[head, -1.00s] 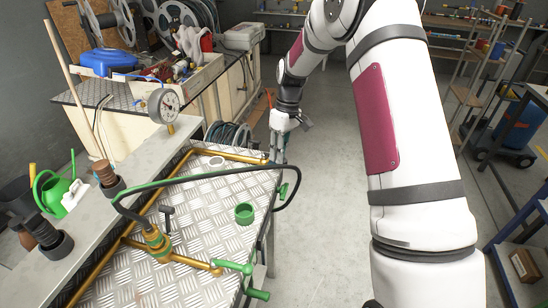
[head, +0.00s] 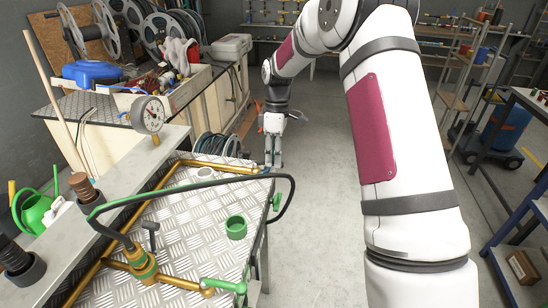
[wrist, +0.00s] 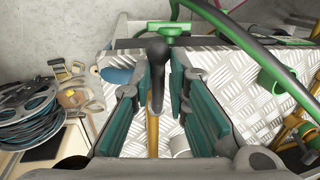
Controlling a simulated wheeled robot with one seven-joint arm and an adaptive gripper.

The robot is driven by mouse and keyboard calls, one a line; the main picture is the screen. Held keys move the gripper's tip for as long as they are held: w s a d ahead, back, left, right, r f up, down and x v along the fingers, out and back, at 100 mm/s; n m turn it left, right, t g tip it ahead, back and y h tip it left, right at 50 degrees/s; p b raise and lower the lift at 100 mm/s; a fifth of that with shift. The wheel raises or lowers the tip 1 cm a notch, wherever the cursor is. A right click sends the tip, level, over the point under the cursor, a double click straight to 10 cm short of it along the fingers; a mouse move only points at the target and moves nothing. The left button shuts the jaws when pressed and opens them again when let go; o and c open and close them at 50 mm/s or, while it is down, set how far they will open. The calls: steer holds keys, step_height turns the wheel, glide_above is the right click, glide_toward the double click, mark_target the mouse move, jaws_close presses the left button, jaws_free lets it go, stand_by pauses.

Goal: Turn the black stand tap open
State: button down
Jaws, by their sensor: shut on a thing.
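A black tap lever with a rounded end (wrist: 157,75) stands between my gripper's teal-padded fingers in the wrist view, above a brass pipe (wrist: 153,135). My gripper (wrist: 160,82) is shut on this lever. In the head view my gripper (head: 273,160) points down at the far right corner of the metal-topped bench (head: 195,225), by the brass pipe's end. The lever is hidden there behind the fingers. Another dark T-shaped handle (head: 150,230) stands on the bench farther left.
A green hose with a black end (head: 290,185) arches over the bench near my gripper. A green tap (wrist: 163,30) is just beyond the fingertips in the wrist view. A green ring (head: 236,228) and a pressure gauge (head: 150,114) stand nearby. The floor (head: 325,220) right of the bench is clear.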

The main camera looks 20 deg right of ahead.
steer(key=shift+w+d, duration=0.1)
steer(key=c, duration=1.6)
jaws_free()
steer(key=shift+c, duration=0.2)
steer(key=shift+r, duration=0.1)
step_height(320, 180, up, 12)
steer(key=w+d, duration=0.1)
steer(key=w, duration=0.1)
steer(key=shift+d+f, duration=0.2)
